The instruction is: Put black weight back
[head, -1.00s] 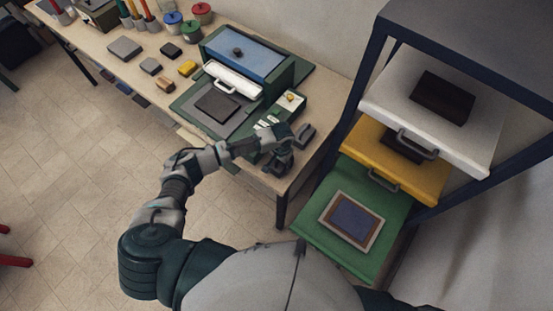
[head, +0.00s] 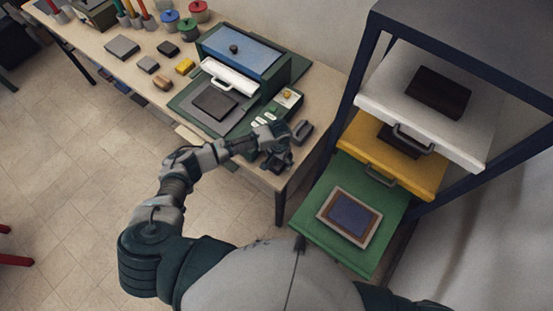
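A small black block (head: 168,48) lies on the workbench near the back, among other small blocks. A dark grey, rounded block (head: 302,131) sits at the right end of the bench. A flat black slab (head: 215,102) lies on a grey plate in front of the press. I cannot tell for sure which of these is the black weight. My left gripper (head: 276,158) is over the bench's front right corner, just left of and below the dark grey block, seemingly apart from it. Its fingers are dark and small, so their opening is unclear. My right gripper is out of view.
The bench (head: 97,52) also holds the blue-topped press (head: 242,50), a green control box (head: 288,98), small blocks and lidded pots. At right, a rack has white (head: 372,99), yellow (head: 352,137) and green (head: 330,182) drawers pulled out. Floor at left is open.

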